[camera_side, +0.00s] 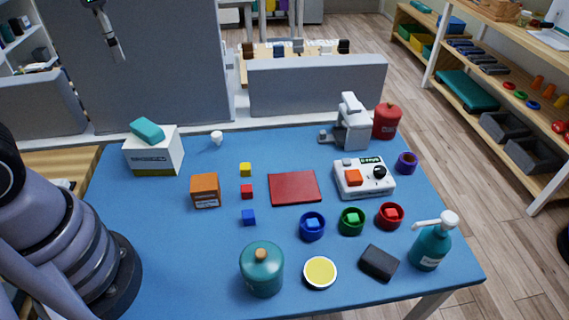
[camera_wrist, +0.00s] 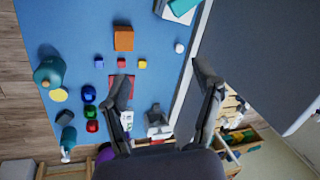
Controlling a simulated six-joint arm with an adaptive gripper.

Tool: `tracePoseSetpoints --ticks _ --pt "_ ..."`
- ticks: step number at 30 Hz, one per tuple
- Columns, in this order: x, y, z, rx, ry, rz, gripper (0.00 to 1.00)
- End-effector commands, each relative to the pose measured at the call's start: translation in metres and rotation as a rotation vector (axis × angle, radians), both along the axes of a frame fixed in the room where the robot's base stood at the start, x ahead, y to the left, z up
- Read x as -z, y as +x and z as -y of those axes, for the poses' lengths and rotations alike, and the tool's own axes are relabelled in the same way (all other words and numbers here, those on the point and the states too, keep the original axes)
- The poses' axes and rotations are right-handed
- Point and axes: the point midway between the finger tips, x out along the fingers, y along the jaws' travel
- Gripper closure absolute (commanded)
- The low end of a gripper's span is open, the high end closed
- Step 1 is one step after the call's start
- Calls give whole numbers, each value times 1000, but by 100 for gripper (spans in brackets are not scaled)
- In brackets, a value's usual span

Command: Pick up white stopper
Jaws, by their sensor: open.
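The white stopper (camera_side: 217,137) stands on the blue table near its back edge, to the right of a white box. It also shows in the wrist view as a small white dot (camera_wrist: 179,47) near the table edge. My gripper (camera_wrist: 163,80) shows in the wrist view with its two dark fingers spread wide and nothing between them. In the side view my gripper (camera_side: 118,54) hangs high at the upper left, well above the table and apart from the stopper.
The white box (camera_side: 153,155) with a teal block (camera_side: 147,130) on top stands left of the stopper. An orange box (camera_side: 205,191), small cubes and a red mat (camera_side: 294,188) lie nearer the front. A grey partition (camera_side: 316,88) rises behind the table. Space right of the stopper is clear.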

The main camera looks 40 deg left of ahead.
Motion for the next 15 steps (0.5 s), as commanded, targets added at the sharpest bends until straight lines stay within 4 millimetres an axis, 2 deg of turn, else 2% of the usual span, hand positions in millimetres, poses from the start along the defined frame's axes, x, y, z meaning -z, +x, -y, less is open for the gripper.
tracePoseSetpoints --ticks 1,3,8,11,15 --pt "12 18 -1 55 64 -76 35" --pt "26 41 -3 134 152 -161 35" --pt "71 93 -2 327 355 -349 35" --pt "106 123 2 457 479 -458 35" --pt "165 158 13 650 655 -600 35"
